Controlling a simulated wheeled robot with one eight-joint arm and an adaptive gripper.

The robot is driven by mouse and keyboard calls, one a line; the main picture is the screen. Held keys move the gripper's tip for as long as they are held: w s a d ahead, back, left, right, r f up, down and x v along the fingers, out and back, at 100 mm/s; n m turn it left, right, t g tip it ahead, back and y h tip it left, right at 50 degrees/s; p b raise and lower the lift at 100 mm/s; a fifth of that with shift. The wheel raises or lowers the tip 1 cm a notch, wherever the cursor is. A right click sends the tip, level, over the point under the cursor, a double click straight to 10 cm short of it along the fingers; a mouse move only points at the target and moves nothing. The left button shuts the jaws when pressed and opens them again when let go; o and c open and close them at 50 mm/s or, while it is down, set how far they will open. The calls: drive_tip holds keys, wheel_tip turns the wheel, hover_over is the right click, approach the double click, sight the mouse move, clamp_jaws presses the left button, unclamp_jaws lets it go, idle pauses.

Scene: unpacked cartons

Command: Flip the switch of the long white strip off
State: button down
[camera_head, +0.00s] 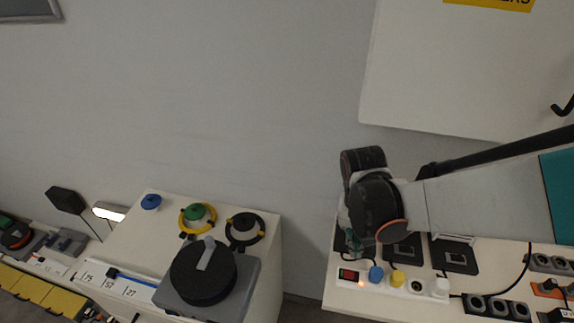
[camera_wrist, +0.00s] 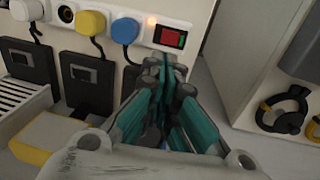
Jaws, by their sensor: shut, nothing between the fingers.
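The long white strip (camera_head: 428,291) lies on the right-hand pale bench. At its left end is a red rocker switch (camera_head: 348,274) in a dark frame, with an orange light glowing beside it. In the wrist view the switch (camera_wrist: 172,38) shows red with a green edge. A blue plug (camera_wrist: 125,30) and a yellow plug (camera_wrist: 90,22) sit in the strip. My gripper (camera_wrist: 167,68) is shut and empty, its teal-padded fingertips close to the switch's edge; I cannot tell whether they touch. In the head view my gripper (camera_head: 354,248) is partly hidden by my wrist.
Dark adapters (camera_head: 455,255) lie behind the strip, with cords to the plugs. A dark strip of sockets (camera_head: 497,306) lies to its right. A gap separates this bench from the left bench, which holds a large black rotary switch (camera_head: 203,272) and coloured knobs.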

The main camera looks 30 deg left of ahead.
sight(352, 272)
drive_tip(key=f+b, duration=0.1)
drive_tip(key=f, duration=0.1)
drive_tip(key=f+b, duration=0.1)
drive_tip(key=f, duration=0.2)
drive_tip(key=f+b, duration=0.1)
drive_tip(key=f, duration=0.2)
drive_tip(key=shift+s+d, duration=0.25)
drive_tip(key=shift+d, duration=0.05)
drive_tip(key=shift+f, duration=0.2)
drive_tip(key=shift+d, duration=0.1)
